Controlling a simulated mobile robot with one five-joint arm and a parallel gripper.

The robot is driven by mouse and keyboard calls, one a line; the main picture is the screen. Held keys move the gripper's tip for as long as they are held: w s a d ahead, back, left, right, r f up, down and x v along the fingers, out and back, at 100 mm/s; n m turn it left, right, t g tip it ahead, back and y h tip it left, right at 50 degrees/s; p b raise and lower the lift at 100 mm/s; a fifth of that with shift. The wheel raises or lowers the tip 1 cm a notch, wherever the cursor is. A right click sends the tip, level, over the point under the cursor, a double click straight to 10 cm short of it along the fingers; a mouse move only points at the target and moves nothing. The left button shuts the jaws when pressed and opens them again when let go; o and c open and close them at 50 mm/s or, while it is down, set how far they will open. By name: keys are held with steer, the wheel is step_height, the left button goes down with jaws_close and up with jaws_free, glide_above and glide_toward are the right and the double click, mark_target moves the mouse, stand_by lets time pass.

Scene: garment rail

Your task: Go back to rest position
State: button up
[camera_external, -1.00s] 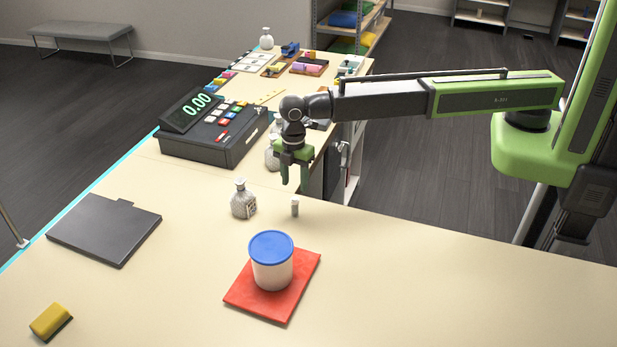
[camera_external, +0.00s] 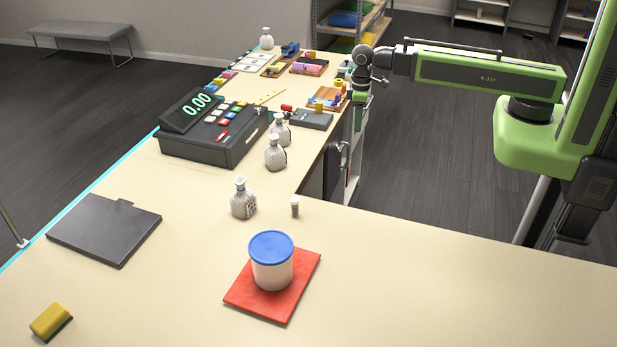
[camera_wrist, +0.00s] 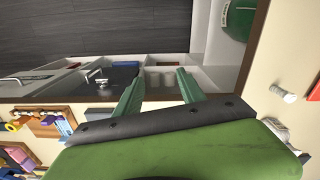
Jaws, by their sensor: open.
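My gripper (camera_external: 360,97) is in the external view at the right edge of the far counter, with the arm drawn back towards its column. In the wrist view its two green fingers (camera_wrist: 160,90) are apart with nothing between them. Beyond them are the counter's edge, open shelves below it and the dark floor. In the external view the fingers are small and partly hidden by the wrist.
A white tub with a blue lid (camera_external: 272,262) stands on a red mat (camera_external: 310,268). Several glass bottles, one nearby (camera_external: 243,200), a small vial (camera_external: 295,207) and a cash register (camera_external: 215,130) stand on the counter. The front right counter (camera_external: 450,290) is clear.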

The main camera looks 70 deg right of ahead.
steer(key=s+d+m, duration=0.1)
steer(key=d, duration=0.1)
steer(key=s+d+m, duration=0.1)
steer(key=s+d, duration=0.1)
step_height(320, 180, down, 11)
steer(key=b, duration=1.1)
